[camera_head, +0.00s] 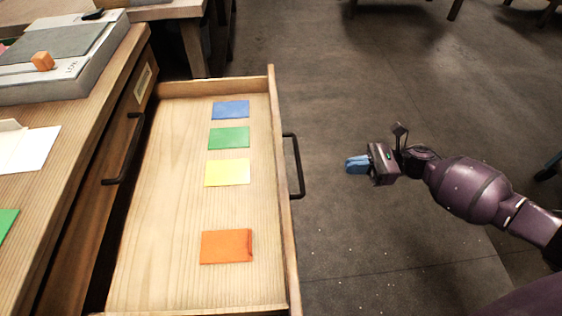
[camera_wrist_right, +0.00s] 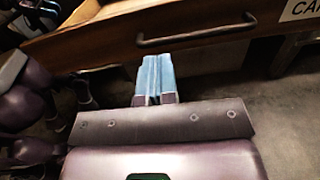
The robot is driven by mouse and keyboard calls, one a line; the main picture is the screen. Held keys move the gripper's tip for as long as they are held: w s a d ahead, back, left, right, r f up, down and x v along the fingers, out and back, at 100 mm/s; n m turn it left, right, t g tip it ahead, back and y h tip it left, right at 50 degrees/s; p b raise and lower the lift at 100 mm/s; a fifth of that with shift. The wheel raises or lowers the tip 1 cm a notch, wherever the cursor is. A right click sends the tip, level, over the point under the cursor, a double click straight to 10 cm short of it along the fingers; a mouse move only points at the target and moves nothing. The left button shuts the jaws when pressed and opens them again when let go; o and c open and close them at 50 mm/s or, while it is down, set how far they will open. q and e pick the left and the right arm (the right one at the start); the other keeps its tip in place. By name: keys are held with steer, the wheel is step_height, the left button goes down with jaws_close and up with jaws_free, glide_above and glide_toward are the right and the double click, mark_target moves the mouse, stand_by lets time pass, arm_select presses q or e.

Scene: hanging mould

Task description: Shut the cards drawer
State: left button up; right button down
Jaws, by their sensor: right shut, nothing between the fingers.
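The cards drawer (camera_head: 165,220) is pulled far out of the wooden desk in the head view. Cards lie flat on its bottom: blue (camera_head: 231,110), green (camera_head: 229,138), yellow (camera_head: 227,172) and orange (camera_head: 227,246). Its front panel carries a dark bar handle (camera_head: 298,166). The drawer front also shows in the right wrist view, with the handle (camera_wrist_right: 197,35) and part of a label (camera_wrist_right: 300,9). My right gripper (camera_head: 349,165) is shut and empty. It is to the right of the handle, apart from it, its blue fingertips (camera_wrist_right: 154,76) pointing toward the drawer front.
Another closed drawer with a handle (camera_head: 128,150) is in the desk. Open floor (camera_head: 350,250) lies right of the drawer.

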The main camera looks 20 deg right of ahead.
steer(key=x, duration=1.4)
steer(key=shift+n+b, duration=0.3)
steer(key=shift+b, duration=0.15)
steer(key=shift+r, duration=0.1)
